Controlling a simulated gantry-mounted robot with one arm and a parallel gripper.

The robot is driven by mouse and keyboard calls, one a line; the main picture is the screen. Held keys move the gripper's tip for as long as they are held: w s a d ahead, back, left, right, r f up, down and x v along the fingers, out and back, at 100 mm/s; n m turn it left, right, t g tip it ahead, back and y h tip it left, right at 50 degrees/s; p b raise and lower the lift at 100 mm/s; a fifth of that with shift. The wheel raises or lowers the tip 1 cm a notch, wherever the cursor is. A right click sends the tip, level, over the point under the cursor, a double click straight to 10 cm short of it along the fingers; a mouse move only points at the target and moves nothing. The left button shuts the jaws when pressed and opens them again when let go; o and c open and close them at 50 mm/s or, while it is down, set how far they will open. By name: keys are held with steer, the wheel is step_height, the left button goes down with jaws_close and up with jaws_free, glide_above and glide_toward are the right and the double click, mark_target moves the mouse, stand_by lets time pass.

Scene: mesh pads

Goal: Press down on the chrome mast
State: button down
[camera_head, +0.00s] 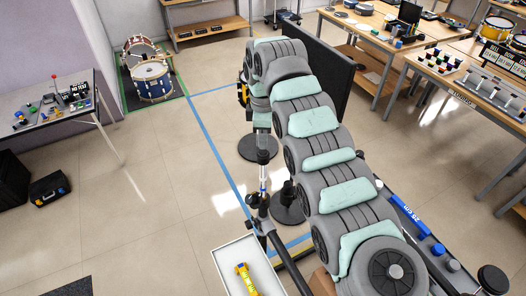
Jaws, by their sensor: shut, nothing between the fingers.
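The chrome mast (263,182) is a thin, shiny upright pole near the middle of the view. Its lower end meets a black clamp or joint (257,201). My grey and teal arm reaches from the lower right to the upper middle and then turns down. My gripper (263,157) is small and dark at the arm's lower end, directly above the mast in the picture. It is shut and holds nothing. Whether its tips touch the mast top is too small to tell.
Black round bases (289,212) and (258,157) stand on the floor by the mast. A white tray (222,262) with a yellow tool (245,278) lies in front. A dark panel (325,80) stands behind my arm. Open floor lies left.

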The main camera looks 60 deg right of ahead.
steer(key=shift+f+b, duration=0.75)
steer(key=shift+f, duration=0.2)
steer(key=shift+f+b, duration=0.1)
steer(key=shift+b, duration=0.4)
stand_by(1.1)
steer(key=shift+r+p, duration=0.6)
steer(key=shift+r, duration=3)
